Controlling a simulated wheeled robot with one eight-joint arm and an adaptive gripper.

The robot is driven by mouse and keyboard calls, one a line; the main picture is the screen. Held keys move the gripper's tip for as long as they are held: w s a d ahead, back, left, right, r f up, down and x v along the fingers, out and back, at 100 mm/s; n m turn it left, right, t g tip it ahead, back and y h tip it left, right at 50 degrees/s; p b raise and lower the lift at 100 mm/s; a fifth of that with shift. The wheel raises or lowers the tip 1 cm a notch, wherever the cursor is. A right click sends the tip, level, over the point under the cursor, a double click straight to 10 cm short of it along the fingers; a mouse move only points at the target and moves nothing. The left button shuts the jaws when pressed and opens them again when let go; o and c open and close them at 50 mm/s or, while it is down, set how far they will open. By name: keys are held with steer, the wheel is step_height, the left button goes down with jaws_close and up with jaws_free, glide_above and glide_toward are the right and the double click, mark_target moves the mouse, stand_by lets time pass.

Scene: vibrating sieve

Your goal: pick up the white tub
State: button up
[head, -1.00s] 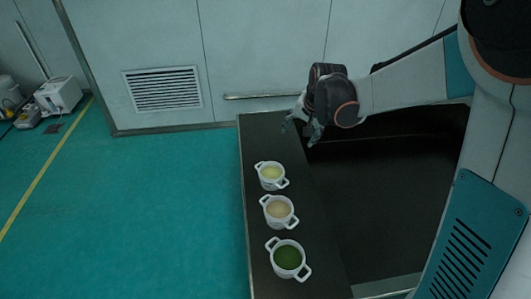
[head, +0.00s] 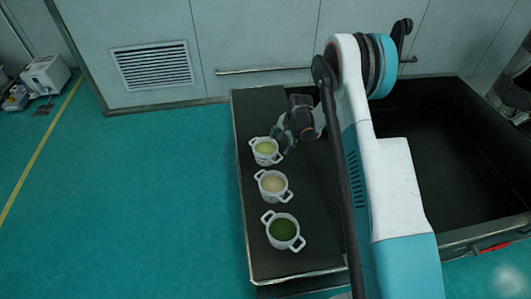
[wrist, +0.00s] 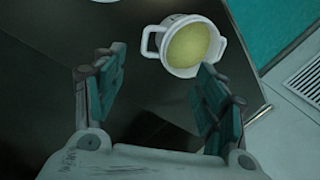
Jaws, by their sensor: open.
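Three white two-handled tubs stand in a row on the dark bench top. The far tub (head: 265,151) holds something pale yellow-green, the middle tub (head: 272,186) something beige, the near tub (head: 283,231) something dark green. My gripper (head: 282,142) is open and empty, close to the right side of the far tub. In the wrist view the far tub (wrist: 188,46) lies ahead of the open fingers (wrist: 163,72), nearer the right fingertip. Nothing is between the fingers. I cannot tell whether that fingertip touches the tub.
The dark bench top (head: 262,110) is a narrow strip with a bare stretch behind the far tub. A deep dark basin (head: 450,150) lies to the right. A wall with a vent (head: 152,65) stands behind. The green floor (head: 140,190) is clear at left.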

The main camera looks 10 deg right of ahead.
step_height(320, 180, down, 2)
steer(key=b, duration=0.3)
glide_toward(277, 153)
steer(key=f, duration=0.1)
steer(key=s+a+f, duration=0.1)
steer(key=f, duration=0.1)
steer(key=a+f, duration=0.1)
steer(key=shift+s+a+f, duration=0.1)
steer(key=shift+s+f, duration=0.15)
steer(key=shift+f, duration=0.1)
steer(key=b+x, duration=0.2)
steer(key=x, duration=0.3)
steer(key=shift+w+f+b, duration=0.1)
steer(key=shift+w+b, duration=0.05)
steer(key=shift+b, duration=0.2)
jaws_close()
